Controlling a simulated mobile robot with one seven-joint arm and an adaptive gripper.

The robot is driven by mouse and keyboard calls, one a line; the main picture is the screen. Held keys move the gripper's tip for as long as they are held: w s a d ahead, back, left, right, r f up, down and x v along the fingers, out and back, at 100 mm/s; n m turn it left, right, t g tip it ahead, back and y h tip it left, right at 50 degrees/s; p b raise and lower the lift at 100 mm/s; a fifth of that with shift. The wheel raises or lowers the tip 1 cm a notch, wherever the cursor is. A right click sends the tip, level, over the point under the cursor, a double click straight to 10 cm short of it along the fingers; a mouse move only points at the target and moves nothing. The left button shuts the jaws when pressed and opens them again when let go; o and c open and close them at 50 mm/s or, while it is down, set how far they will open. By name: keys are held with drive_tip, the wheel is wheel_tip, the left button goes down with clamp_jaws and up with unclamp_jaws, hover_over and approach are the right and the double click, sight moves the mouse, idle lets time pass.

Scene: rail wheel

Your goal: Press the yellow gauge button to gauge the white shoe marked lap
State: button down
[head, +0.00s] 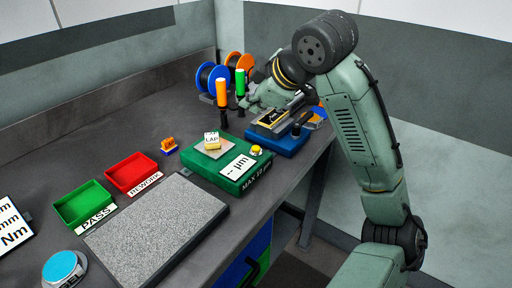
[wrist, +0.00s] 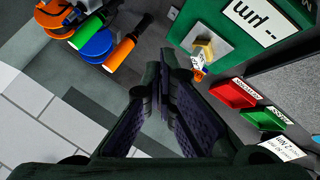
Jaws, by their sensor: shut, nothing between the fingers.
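The green gauge box (head: 225,184) sits on the bench with a display reading "-- µm". The white shoe marked LAP (head: 212,138) rests on the grey plate on top of it. The yellow gauge button (head: 256,150) stands at the box's right corner, beside the display, with nothing touching it. In the wrist view the gauge box (wrist: 222,12) shows at the upper right; I cannot make out the button there. My gripper (wrist: 163,65) is shut and empty, apart from the gauge. In the head view my arm reaches to the back right of the gauge, and the fingertips are hard to make out.
A blue fixture (head: 290,143) stands right of the gauge, near the arm. Orange-handled (head: 222,92) and green-handled (head: 241,84) tools stand upright behind. Red (head: 132,172) and green (head: 84,204) trays and a grey granite-like slab (head: 155,228) lie to the left.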

sight(254, 149)
wheel_tip(254, 149, down, 8)
drive_tip(key=b, duration=0.5)
drive_tip(key=shift+f+b, duration=0.2)
drive_tip(key=shift+b, duration=0.2)
idle(0.9)
drive_tip(key=shift+f, duration=0.4)
drive_tip(key=shift+f+b, duration=0.5)
drive_tip(key=shift+b, duration=0.05)
idle(0.5)
drive_tip(key=shift+r+p, duration=0.85)
drive_tip(key=shift+r, duration=0.1)
wheel_tip(254, 149, up, 5)
drive_tip(key=p, duration=0.4)
